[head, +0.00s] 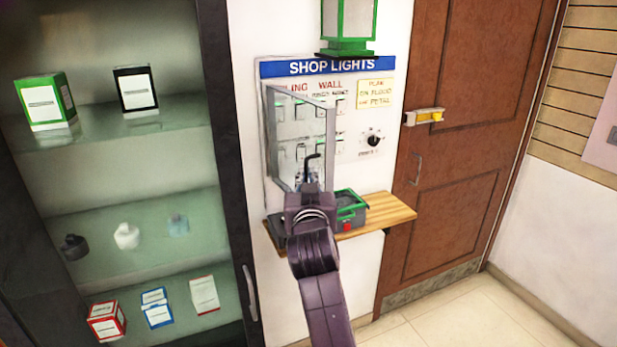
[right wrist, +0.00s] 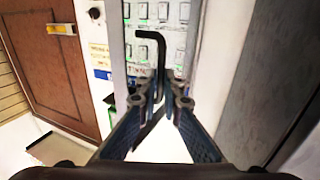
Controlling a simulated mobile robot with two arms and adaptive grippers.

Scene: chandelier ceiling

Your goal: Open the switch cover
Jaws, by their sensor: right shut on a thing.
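The clear switch cover (head: 299,112) is a framed transparent box on the left part of the SHOP LIGHTS panel (head: 350,100). Its front appears to stand out at an angle from the panel; how far it is swung is hard to tell. Rows of switches show through it. My right gripper (head: 309,184) is in front of the cover's lower part. In the right wrist view, the gripper (right wrist: 165,104) is shut on a black L-shaped hex key (right wrist: 161,62), its bent end pointing toward the switches. Contact between key and cover cannot be told. My left gripper is out of view.
A wooden shelf (head: 385,213) under the panel holds a green-and-grey box (head: 349,205) with a red button. A green lantern (head: 347,22) is above. A glass-shelved cabinet (head: 130,190) stands left; a brown door (head: 470,110) is right.

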